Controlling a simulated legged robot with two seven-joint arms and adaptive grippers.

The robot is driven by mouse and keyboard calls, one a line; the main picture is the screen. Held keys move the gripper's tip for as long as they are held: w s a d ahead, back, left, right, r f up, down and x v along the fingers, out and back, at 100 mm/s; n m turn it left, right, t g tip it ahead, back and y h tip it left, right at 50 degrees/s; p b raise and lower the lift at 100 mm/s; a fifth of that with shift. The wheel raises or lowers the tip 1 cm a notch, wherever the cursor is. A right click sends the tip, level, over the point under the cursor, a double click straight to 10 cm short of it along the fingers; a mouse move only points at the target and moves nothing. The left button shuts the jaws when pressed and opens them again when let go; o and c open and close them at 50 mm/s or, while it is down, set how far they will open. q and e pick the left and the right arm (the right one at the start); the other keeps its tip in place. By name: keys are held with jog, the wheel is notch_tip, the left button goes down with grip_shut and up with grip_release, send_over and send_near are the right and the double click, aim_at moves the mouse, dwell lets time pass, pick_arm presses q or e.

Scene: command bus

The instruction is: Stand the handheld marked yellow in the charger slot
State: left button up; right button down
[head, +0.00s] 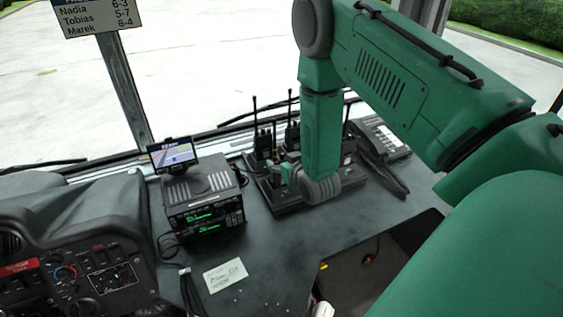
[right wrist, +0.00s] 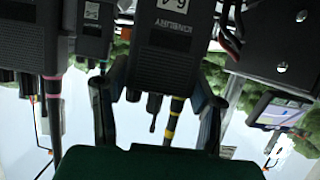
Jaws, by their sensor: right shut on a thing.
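In the right wrist view, which looks upside down, the dark handheld with yellow bands on its antenna (right wrist: 172,45) fills the middle. My right gripper (right wrist: 158,72) has one finger on each side of its body and is shut on it. In the head view my right wrist hides this handheld and most of the gripper. The black charger (head: 290,205) lies on the dashboard under the wrist. Whether the yellow handheld's base is in a slot cannot be seen. My left gripper is not in view.
Other handhelds stand in the charger (head: 262,145), with upright antennas; one with a pink-banded antenna (right wrist: 50,85) is beside mine. A radio unit (head: 203,200) with a small screen (head: 173,154) stands left, a desk phone (head: 385,140) right. A note (head: 225,275) lies in front.

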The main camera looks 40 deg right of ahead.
jog(key=shift+a, duration=0.1)
jog(key=c, duration=0.6)
grip_release()
jog(key=shift+s+a, duration=0.1)
jog(key=shift+s, duration=0.1)
jog(key=v, duration=1.1)
jog(key=shift+s+a+r, duration=0.1)
jog(key=shift+s+r, duration=0.05)
jog(key=shift+s, duration=0.05)
